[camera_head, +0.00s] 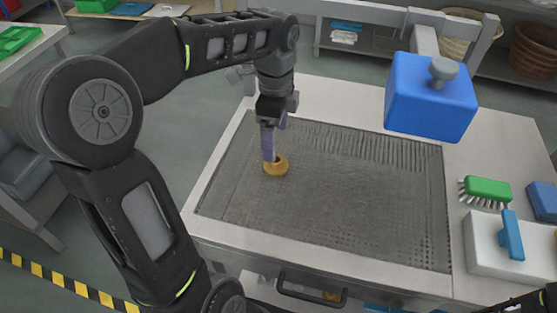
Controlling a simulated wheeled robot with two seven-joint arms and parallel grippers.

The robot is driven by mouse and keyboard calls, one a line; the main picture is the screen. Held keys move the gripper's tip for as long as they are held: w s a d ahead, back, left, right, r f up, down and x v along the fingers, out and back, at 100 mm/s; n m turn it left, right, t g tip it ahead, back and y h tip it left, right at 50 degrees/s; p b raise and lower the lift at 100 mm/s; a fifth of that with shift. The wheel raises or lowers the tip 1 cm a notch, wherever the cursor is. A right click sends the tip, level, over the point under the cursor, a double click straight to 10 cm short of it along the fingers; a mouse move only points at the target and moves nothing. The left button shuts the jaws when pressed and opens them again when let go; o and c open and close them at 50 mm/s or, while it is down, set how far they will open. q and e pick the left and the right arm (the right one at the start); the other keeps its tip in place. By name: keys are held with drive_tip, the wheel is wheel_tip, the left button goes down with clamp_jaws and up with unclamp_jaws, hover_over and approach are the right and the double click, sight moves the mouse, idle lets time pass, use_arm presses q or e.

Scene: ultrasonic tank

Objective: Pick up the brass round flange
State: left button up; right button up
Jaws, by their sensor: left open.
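The brass round flange (277,168) is a small golden ring with a raised hub, on the grey perforated tank surface (340,205), left of its middle. My left gripper (269,155) points straight down at the flange. Its purple fingers reach the flange's left side and top and hide part of it. The jaws are open; whether a finger is inside the hub or beside it I cannot tell. My right gripper does not show; only a dark bit of my right arm may show at the lower right corner.
A blue block with a grey knob (431,95) hangs over the tank's back right. A green brush (487,190), a white box with a blue handle (490,245) and a blue item (543,200) sit on the right rim. The rest of the tank surface is clear.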

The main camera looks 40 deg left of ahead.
sight(276, 163)
use_arm(q)
drive_tip(key=shift+f, duration=1.3)
drive_tip(key=shift+f, duration=2.65)
clamp_jaws()
